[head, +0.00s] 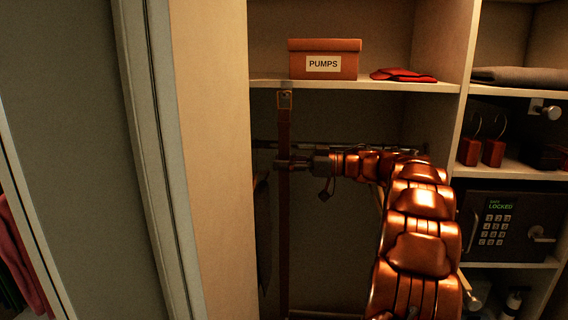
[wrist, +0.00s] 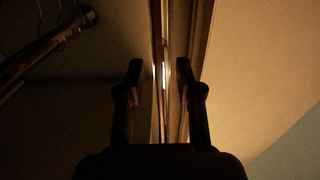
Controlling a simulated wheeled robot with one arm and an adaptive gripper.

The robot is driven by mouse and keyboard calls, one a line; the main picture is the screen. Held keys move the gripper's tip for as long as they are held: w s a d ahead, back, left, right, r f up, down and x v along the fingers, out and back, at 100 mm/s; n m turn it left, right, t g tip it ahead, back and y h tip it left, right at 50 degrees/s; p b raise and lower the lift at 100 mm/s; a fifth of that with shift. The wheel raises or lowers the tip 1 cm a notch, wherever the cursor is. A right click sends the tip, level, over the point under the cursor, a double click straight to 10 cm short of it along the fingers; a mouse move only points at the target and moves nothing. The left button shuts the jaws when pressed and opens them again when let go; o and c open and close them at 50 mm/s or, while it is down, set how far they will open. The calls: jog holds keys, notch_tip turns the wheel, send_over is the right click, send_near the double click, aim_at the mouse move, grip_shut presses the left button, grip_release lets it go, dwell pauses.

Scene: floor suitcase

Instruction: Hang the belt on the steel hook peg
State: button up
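The brown leather belt (head: 284,220) hangs straight down on the left side of the middle compartment, its brass buckle at the top by the shelf's front edge. What holds the buckle up is not clear. My gripper (head: 284,163) is level at the belt's upper part, below the buckle. In the wrist view, my gripper's fingers (wrist: 160,75) stand apart, one on each side of a narrow upright strip that looks like the belt (wrist: 157,60); a gap shows beside the left finger. A steel hook peg (head: 550,112) sticks out from a pale plate in the right compartment.
A PUMPS box (head: 323,59) and a red folded item (head: 403,75) lie on the shelf (head: 265,83) above my arm. A rail (head: 315,146) runs behind my gripper. Padlock-like brown items (head: 481,151) and a safe (head: 495,225) stand right. A pale panel (head: 215,170) borders the left.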

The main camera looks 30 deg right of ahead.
jog(key=v, duration=1.2)
